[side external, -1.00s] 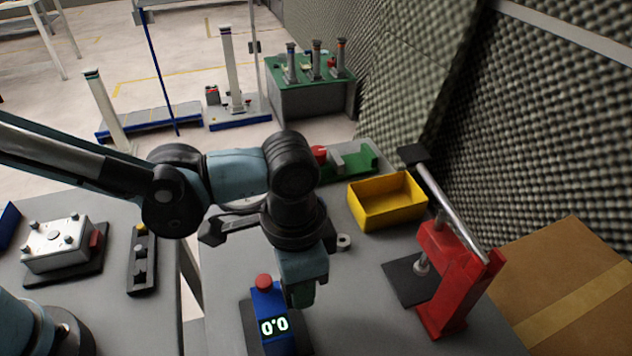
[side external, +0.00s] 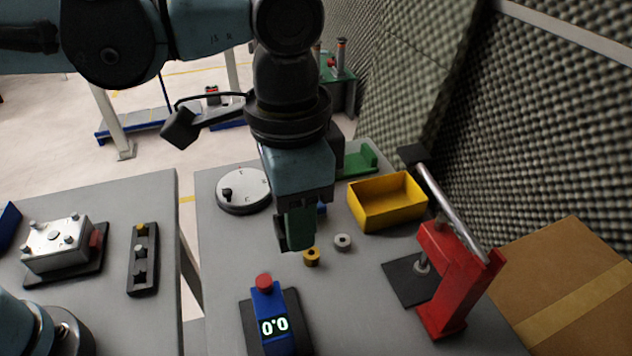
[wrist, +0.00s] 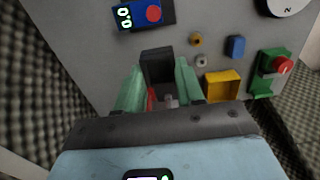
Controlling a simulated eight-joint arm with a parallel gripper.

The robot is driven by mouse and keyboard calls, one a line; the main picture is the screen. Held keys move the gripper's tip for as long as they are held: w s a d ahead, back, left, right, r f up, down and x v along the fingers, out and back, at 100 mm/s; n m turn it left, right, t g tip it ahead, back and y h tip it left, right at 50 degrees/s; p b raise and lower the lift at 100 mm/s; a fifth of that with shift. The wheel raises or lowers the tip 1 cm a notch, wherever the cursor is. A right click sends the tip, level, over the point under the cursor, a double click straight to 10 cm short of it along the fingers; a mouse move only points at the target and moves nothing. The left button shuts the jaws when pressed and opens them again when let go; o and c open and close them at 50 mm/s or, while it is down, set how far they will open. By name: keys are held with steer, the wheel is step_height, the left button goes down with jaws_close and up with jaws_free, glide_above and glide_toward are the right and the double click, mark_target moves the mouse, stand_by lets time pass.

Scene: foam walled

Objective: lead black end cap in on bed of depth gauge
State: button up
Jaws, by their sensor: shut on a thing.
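The depth gauge (side external: 270,318) is a blue block with a red knob on top and a display reading 0.0, at the front of the middle table. Its dark bed (side external: 248,322) shows around its foot; both gauge (wrist: 128,17) and bed (wrist: 167,12) show at the top of the wrist view. My gripper (side external: 296,238) hangs above the table, behind the gauge and apart from it. Its green fingers are shut on the black end cap (wrist: 158,66), a dark block between the fingertips in the wrist view. The fingers mostly hide the cap in the side view.
A brass ring (side external: 312,257) and a grey ring (side external: 342,242) lie right of my gripper. Beyond are a yellow bin (side external: 388,202), a round white dial (side external: 244,190) and a green fixture (side external: 358,163). A red lever press (side external: 448,280) stands right of the gauge.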

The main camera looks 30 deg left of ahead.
steer(key=w+f, duration=0.1)
steer(key=f, duration=0.3)
steer(key=w+a+f, duration=0.1)
steer(key=w+f, duration=0.1)
steer(key=f, duration=0.2)
steer(key=w+f, duration=0.1)
steer(key=f, duration=0.3)
steer(key=shift+w+a+f, duration=0.15)
steer(key=shift+w+f, duration=0.05)
steer(key=shift+w, duration=0.05)
steer(key=shift+a+f, duration=0.1)
steer(key=shift+f, duration=0.4)
steer(key=shift+s+f, duration=1.85)
steer(key=shift+s, duration=0.15)
steer(key=o, duration=1.2)
